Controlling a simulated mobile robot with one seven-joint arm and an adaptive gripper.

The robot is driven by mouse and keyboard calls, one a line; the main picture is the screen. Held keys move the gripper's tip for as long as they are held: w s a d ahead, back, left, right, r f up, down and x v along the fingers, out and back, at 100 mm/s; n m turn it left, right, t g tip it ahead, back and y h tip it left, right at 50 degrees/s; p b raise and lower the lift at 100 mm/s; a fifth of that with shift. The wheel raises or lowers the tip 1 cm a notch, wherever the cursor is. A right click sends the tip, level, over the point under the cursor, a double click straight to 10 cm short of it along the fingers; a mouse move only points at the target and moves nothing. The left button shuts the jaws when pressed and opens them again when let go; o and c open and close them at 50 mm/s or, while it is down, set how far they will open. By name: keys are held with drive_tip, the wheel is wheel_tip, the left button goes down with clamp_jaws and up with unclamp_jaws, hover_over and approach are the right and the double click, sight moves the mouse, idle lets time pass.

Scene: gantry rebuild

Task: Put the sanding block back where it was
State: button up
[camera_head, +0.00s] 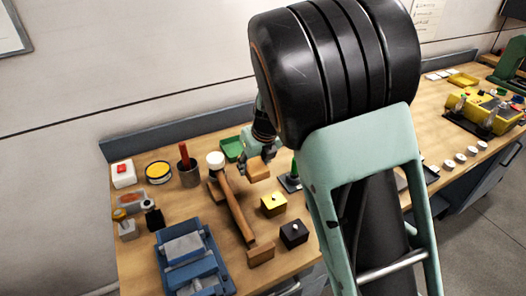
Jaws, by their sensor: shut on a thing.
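My gripper (262,163) is above the middle of the wooden workbench. It is shut on a small tan block (257,170), which looks like the sanding block. The block appears held above the bench, close to the mallet's handle; the exact gap cannot be told. My own arm hides the bench to the right of the gripper.
A mallet (233,203) lies left of the gripper. A yellow block (273,204) and a black block (293,234) sit in front. A green tray (232,149) is behind. A blue vise (189,258), a cup with a red-handled tool (188,171) and a yellow tin (158,171) stand left.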

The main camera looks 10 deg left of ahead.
sight(254, 166)
drive_tip(key=w+f, duration=0.1)
drive_tip(key=f, duration=0.1)
drive_tip(key=w+f, duration=0.1)
drive_tip(key=shift+w+a+f, duration=0.15)
drive_tip(key=shift+w+a, duration=0.1)
drive_tip(key=shift+w, duration=0.05)
drive_tip(key=x, duration=0.1)
drive_tip(key=p+x, duration=0.1)
drive_tip(key=x, duration=0.1)
drive_tip(key=shift+s+d+f, duration=0.1)
drive_tip(key=shift+d, duration=0.2)
drive_tip(key=shift+f, duration=0.1)
drive_tip(key=shift+s+f+b, duration=0.1)
drive_tip(key=shift+f+b, duration=0.2)
drive_tip(key=shift+f, duration=0.2)
drive_tip(key=shift+f, duration=0.1)
drive_tip(key=o, duration=1.1)
drive_tip(key=shift+f, duration=0.15)
